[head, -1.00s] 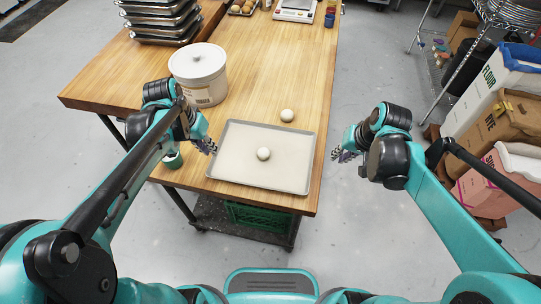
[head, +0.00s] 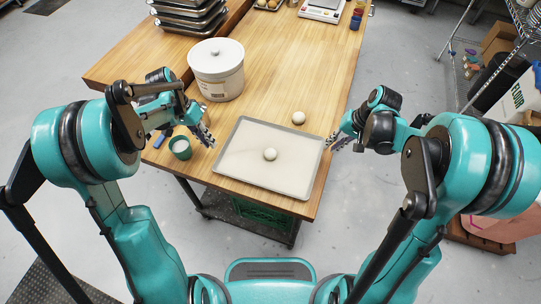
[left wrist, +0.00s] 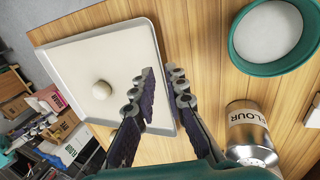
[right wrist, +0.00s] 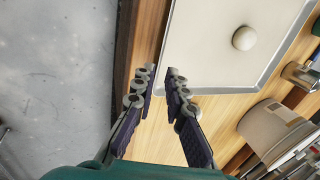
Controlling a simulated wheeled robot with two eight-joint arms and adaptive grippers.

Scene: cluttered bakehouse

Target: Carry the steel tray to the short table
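The steel tray (head: 222,160) lies flat on a wooden table (head: 300,70), near its front end. One pale dough ball (head: 270,153) sits on it. The tray also shows in the left wrist view (left wrist: 152,40) and right wrist view (right wrist: 262,85). My left gripper (head: 210,140) is just left of the tray, its fingers parted and empty (left wrist: 162,75). My right gripper (head: 334,143) is at the tray's right side, by the table edge, also parted and empty (right wrist: 162,75). Neither visibly grips the rim. I cannot tell which surface is the short table.
A second dough ball (head: 298,118) lies behind the tray. Stacked trays (head: 188,20) sit on the back-left tabletop (head: 120,60). Boxes and a wire rack stand right; the floor between is clear.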

